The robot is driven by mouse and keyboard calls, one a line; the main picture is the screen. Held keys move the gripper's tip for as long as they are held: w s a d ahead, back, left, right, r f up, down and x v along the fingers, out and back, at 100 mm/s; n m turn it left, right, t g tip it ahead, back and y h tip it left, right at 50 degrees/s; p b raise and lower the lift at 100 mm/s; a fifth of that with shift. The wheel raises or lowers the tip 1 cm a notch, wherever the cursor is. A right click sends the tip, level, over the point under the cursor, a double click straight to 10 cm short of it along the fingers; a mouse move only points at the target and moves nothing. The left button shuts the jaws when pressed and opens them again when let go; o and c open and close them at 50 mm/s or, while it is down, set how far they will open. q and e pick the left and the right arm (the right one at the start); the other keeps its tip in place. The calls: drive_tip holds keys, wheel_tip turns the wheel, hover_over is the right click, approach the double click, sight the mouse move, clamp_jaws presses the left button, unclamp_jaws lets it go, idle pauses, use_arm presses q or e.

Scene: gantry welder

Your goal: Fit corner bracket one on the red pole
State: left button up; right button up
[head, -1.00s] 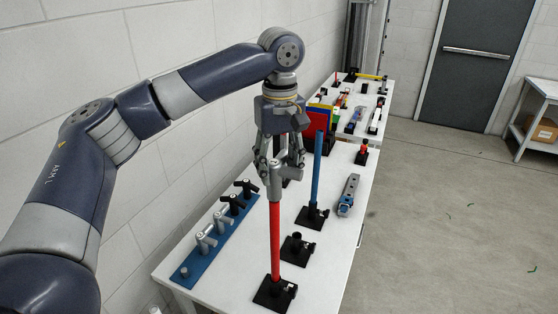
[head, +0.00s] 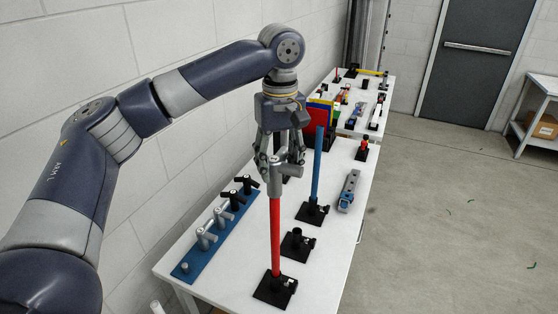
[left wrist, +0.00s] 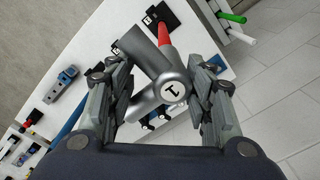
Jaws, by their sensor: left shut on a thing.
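My left gripper (head: 277,160) is shut on corner bracket one (head: 276,181), a grey tubular piece. The bracket's round end, marked "1", faces the camera in the left wrist view (left wrist: 172,91). In the head view its lower tube lines up with the top of the upright red pole (head: 275,238). The pole stands in a black base (head: 275,290) on the table. The red pole shows beyond the bracket in the left wrist view (left wrist: 163,37). The bracket hides the pole's top, so I cannot tell how far it sits over it. My right gripper is out of view.
A blue rack (head: 192,268) with grey and black brackets lies left of the red pole. A blue pole (head: 317,165) stands close behind to the right. An empty black base (head: 297,245) sits between them. A grey-blue tool (head: 348,190) lies near the table's right edge.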

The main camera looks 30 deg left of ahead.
sight(279, 185)
use_arm(q)
drive_tip(key=shift+f, duration=1.85)
drive_tip(key=shift+f+b, duration=0.4)
drive_tip(key=shift+f, duration=0.95)
drive_tip(key=o, duration=1.1)
drive_tip(key=shift+o, duration=1.1)
drive_tip(key=shift+s, duration=0.1)
wheel_tip(279, 185, up, 12)
drive_tip(key=shift+r, duration=0.1)
